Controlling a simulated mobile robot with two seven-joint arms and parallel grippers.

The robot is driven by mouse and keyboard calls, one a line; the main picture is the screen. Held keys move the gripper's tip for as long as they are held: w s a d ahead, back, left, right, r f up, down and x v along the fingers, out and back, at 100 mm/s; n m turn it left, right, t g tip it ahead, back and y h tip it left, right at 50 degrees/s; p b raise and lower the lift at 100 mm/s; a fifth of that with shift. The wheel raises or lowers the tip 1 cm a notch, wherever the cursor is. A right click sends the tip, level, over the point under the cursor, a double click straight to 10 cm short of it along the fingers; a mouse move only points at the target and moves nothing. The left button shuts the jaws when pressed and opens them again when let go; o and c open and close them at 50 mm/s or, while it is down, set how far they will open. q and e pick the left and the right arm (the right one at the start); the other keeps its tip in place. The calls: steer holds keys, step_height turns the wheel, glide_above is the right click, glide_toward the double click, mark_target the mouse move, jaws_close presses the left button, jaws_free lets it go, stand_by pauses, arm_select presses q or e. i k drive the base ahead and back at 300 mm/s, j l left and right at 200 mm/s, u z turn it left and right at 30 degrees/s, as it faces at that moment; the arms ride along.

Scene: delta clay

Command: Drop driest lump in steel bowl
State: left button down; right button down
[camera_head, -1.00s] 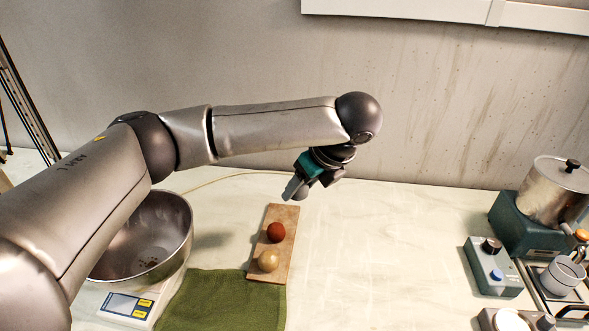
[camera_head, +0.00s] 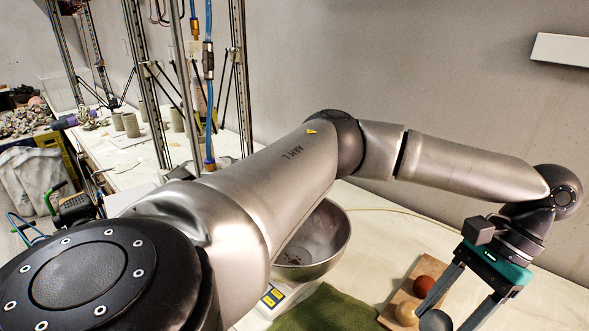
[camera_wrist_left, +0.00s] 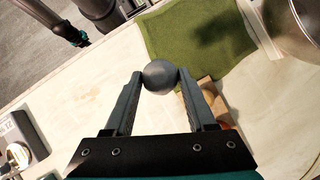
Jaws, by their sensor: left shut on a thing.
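My left gripper (camera_head: 446,312) is shut on a smooth grey lump (camera_head: 435,321). In the left wrist view the grey lump (camera_wrist_left: 160,77) sits between the two fingertips (camera_wrist_left: 160,80), held above the table. A red-brown lump (camera_head: 424,286) and a tan lump (camera_head: 406,314) lie on a small board (camera_head: 397,297), left of the gripper in the head view. The steel bowl (camera_head: 322,235) stands left of the board, partly hidden by my left arm. The bowl's edge (camera_wrist_left: 300,28) shows at the wrist view's top right. A dark, teal-banded part (camera_wrist_left: 68,34), possibly my right gripper, shows there; its jaws are unclear.
The bowl stands on a scale (camera_head: 272,297). A green cloth (camera_head: 325,312) lies in front of the bowl, left of the board; it also shows in the left wrist view (camera_wrist_left: 200,45). Metal frame posts (camera_head: 145,85) rise at the back left.

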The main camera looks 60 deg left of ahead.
mark_target(294, 242)
steer(key=k+j+u, duration=0.15)
steer(key=k, duration=0.35)
steer(key=u, duration=1.25)
